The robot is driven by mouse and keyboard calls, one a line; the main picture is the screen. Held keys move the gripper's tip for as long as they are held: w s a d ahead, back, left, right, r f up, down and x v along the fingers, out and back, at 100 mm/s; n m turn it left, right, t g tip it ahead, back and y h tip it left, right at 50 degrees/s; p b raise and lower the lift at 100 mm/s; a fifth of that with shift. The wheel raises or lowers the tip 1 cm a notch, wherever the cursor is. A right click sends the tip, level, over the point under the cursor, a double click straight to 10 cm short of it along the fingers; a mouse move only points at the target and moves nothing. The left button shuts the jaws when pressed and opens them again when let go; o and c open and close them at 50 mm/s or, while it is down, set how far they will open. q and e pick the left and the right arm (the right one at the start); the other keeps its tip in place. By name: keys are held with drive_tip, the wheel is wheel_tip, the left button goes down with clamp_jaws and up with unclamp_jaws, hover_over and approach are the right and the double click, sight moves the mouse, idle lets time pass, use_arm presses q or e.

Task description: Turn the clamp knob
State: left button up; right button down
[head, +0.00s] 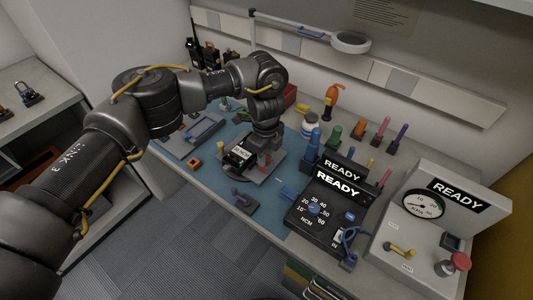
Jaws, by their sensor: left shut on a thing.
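My left arm reaches in from the left and over the bench. My left gripper (264,152) points down at a small fixture (270,170) on the blue mat and is shut on a part of it, seemingly the clamp knob. The knob itself is mostly hidden by the fingers, and its turn angle cannot be seen. A dark boxy unit with a light label (239,154) sits in the fixture, just left of the fingers. My right gripper is not in view.
A black tester reading READY (328,205) stands right of the fixture, with a gauge box (425,215) beyond it. Colored tools (360,129) and bottles stand behind. The blue mat (215,190) has some free room.

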use_arm(q)
drive_tip(key=o, duration=1)
wheel_tip(320, 180, up, 11)
drive_tip(key=shift+b, duration=0.45)
drive_tip(key=shift+s+f, duration=0.1)
